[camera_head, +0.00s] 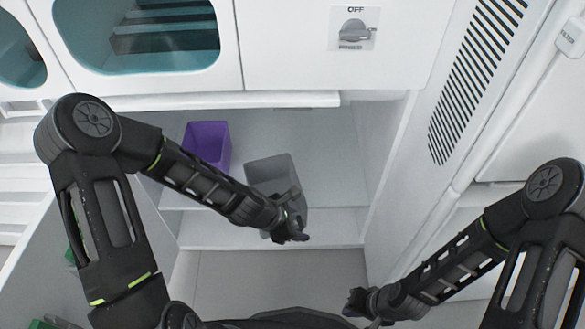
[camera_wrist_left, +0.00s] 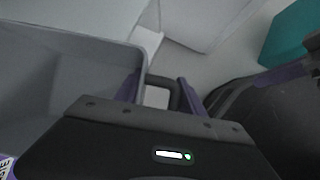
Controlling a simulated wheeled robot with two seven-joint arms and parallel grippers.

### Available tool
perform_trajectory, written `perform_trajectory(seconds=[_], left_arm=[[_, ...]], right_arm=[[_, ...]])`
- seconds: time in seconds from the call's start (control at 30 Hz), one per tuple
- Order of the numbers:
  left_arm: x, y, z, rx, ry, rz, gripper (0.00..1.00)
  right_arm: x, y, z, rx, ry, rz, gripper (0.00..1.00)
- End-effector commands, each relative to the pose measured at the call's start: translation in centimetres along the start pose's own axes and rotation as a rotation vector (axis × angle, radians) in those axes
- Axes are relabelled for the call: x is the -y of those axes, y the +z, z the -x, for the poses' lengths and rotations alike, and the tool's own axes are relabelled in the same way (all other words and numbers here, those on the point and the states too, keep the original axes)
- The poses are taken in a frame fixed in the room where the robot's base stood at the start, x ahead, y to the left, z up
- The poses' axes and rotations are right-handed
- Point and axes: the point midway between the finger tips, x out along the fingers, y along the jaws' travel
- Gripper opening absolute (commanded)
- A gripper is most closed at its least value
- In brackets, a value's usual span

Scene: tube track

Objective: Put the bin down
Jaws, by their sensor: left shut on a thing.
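The grey bin (camera_head: 272,172) is beside the purple bin, at the white shelf's front. In the left wrist view the grey bin (camera_wrist_left: 55,75) fills the left side. My left gripper (camera_head: 292,230) is at the bin's near right side. Its purple-edged fingers (camera_wrist_left: 162,92) are shut on a part of the bin. I cannot tell whether the bin's base touches the shelf. My right gripper (camera_head: 362,302) is low at the right, away from the bin; its finger opening is not clear.
The purple bin (camera_head: 207,146) stands on the shelf (camera_head: 325,165) left of the grey bin. A white side wall (camera_head: 392,165) bounds the shelf at the right. A panel with an OFF knob (camera_head: 354,30) is above. Shelf room is free right of the grey bin.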

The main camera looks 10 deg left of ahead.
Motion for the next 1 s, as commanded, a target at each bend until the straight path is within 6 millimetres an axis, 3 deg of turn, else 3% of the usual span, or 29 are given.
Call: perform_trajectory(seconds=[0.33, 0.8, 1.0], left_arm=[[-1.4, 0.5, -0.5, -0.001, 0.004, 0.001, 0.0], [-12.3, 3.8, -4.4, -0.001, 0.007, 0.001, 0.0], [-14.3, 4.4, -5.1, -0.001, 0.004, 0.004, 0.0]], right_arm=[[0.1, 0.0, 0.1, 0.001, 0.0, 0.001, 0.0], [0.5, 0.3, 0.7, 0.006, -0.003, 0.004, 0.0], [0.4, 0.2, 0.6, 0.006, -0.003, 0.003, 0.0]])
